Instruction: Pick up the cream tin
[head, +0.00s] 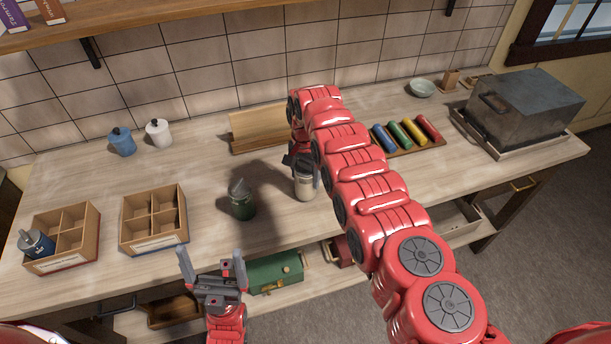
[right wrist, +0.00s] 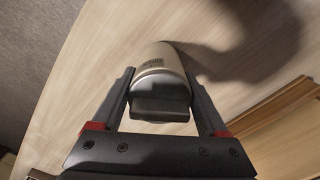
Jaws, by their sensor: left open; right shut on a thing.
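The cream tin (head: 304,187) stands on the table in the middle of the head view. My right gripper (head: 303,163) is shut on it from above, and my arm hides part of it. In the right wrist view the tin (right wrist: 158,62) sits between the two fingers of the right gripper (right wrist: 160,95), with a dark grey top part facing the camera. I cannot tell whether its base touches the table. My left gripper (head: 213,270) is open and empty in front of the table's front edge.
A green tin (head: 242,205) with a grey pointed top stands left of the cream tin. Two divided boxes (head: 181,243) (head: 37,266) are at left; the far-left one holds a blue tin (head: 38,243). Coloured rollers (head: 413,132), a wooden stand (head: 248,146) and a metal box (head: 525,110) lie behind and right.

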